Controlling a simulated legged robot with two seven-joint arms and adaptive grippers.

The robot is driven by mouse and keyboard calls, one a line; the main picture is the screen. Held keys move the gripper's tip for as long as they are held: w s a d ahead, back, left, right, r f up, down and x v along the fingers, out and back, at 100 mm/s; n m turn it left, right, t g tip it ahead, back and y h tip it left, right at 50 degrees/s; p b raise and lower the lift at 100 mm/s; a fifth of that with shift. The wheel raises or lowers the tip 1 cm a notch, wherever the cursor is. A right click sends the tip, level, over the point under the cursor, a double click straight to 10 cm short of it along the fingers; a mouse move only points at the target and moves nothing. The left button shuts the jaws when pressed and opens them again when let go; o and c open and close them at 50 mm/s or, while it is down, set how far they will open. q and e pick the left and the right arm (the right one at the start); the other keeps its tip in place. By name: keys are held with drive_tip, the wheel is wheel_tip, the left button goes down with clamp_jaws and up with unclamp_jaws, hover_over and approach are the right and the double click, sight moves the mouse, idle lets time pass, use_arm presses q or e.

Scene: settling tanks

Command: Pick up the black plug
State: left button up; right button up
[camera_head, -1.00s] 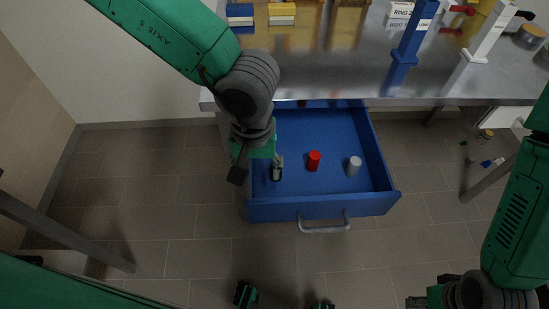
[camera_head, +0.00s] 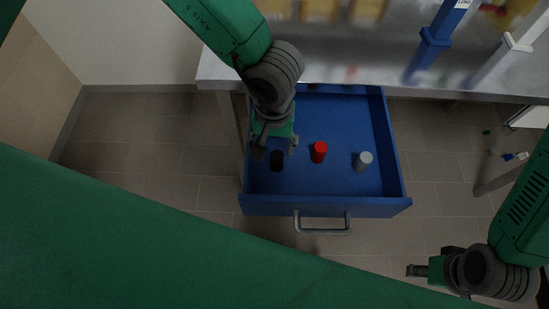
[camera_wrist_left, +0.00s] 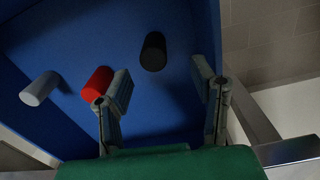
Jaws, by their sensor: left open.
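The black plug (camera_head: 277,160) stands in the open blue drawer, at its left side in the head view. In the left wrist view the black plug (camera_wrist_left: 153,52) shows beyond and between my open fingers, apart from both. My left gripper (camera_head: 276,150) is over the drawer just above the plug, open and empty; its two spread fingers also show in the wrist view (camera_wrist_left: 168,95). My right gripper (camera_head: 418,270) is at the lower right of the head view, far from the drawer; whether its jaws are open is unclear.
A red plug (camera_head: 319,152) and a grey plug (camera_head: 363,161) stand to the right in the drawer (camera_head: 330,206). In the wrist view the red plug (camera_wrist_left: 97,84) is close to one finger. The metal table (camera_head: 345,68) overhangs the drawer's back. A handle (camera_head: 323,229) is on the front.

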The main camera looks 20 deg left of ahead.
sight(279, 155)
use_arm(q)
drive_tip(key=shift+d+f, duration=0.5)
drive_tip(key=shift+d, duration=0.1)
drive_tip(key=f, duration=0.4)
drive_tip(key=shift+a+f+b, duration=0.25)
drive_tip(key=shift+b, duration=0.15)
drive_tip(key=shift+a+f, duration=0.15)
drive_tip(key=shift+a, duration=0.2)
drive_tip(key=shift+d, duration=0.4)
drive_tip(key=c, duration=1.1)
drive_tip(key=shift+d, duration=0.3)
clamp_jaws()
drive_tip(key=shift+a+r, duration=0.1)
drive_tip(key=shift+r, duration=0.1)
drive_tip(key=r, duration=0.3)
drive_tip(key=a+r+p, duration=0.1)
drive_tip(key=r, duration=0.1)
drive_tip(key=shift+w+r, duration=0.1)
drive_tip(key=shift+r, duration=0.25)
drive_tip(key=r, duration=0.3)
drive_tip(key=shift+d+r+p, duration=0.3)
drive_tip(key=shift+d+p, duration=0.05)
drive_tip(key=shift+d+r, duration=0.15)
drive_tip(key=shift+r, duration=0.1)
use_arm(e)
drive_tip(key=shift+d+r, duration=0.25)
drive_tip(key=shift+d, duration=0.3)
